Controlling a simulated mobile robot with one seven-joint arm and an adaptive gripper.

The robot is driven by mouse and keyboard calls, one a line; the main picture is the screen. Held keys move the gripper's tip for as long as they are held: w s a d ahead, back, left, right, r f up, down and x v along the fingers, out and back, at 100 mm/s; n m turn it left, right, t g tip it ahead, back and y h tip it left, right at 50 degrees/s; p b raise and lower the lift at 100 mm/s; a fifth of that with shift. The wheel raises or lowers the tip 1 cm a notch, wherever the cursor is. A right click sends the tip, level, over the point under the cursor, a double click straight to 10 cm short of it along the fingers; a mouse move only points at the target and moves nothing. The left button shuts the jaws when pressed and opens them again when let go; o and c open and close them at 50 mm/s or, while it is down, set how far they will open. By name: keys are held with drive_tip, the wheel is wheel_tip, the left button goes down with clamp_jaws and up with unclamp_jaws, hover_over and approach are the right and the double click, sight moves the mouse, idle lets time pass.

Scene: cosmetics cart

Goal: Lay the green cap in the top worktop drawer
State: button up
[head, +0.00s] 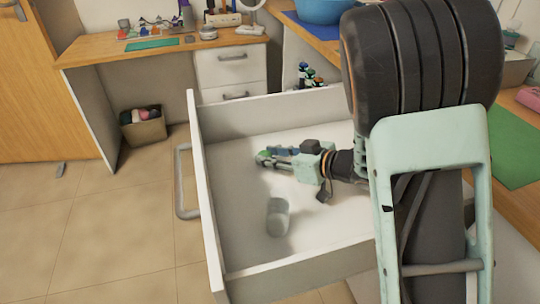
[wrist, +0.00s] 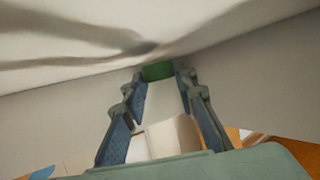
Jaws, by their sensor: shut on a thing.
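The worktop drawer (head: 237,276) is pulled open, white with a grey handle (head: 182,185) on its front. My gripper (head: 267,157) reaches into the drawer space from the right in the head view. It is shut on the green cap (head: 262,154), a small part of which shows at the fingertips. In the wrist view the green cap (wrist: 158,71) sits between the tips of both fingers, close to a white surface. I cannot tell whether the cap touches the drawer floor.
A grey cylindrical container (head: 278,217) is in the drawer, nearer the front side of the picture. The drawer floor around it is mostly clear. High drawer walls surround my gripper. Several small bottles (head: 307,76) are behind the drawer. A bin (head: 143,127) stands on the floor under the far desk.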

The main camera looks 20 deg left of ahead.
drive_tip(key=shift+f, duration=0.5)
drive_tip(key=o, duration=0.8)
drive_tip(key=shift+c, duration=0.2)
drive_tip(key=shift+r, duration=0.3)
drive_tip(key=p+v, duration=0.1)
drive_tip(key=v, duration=0.2)
drive_tip(key=p+v, duration=0.1)
drive_tip(key=v, duration=0.3)
drive_tip(key=p+v, duration=0.1)
drive_tip(key=v, duration=0.3)
drive_tip(key=shift+r+p, duration=0.3)
drive_tip(key=shift+r, duration=0.15)
drive_tip(key=shift+s+d, duration=0.25)
drive_tip(key=shift+d, duration=0.15)
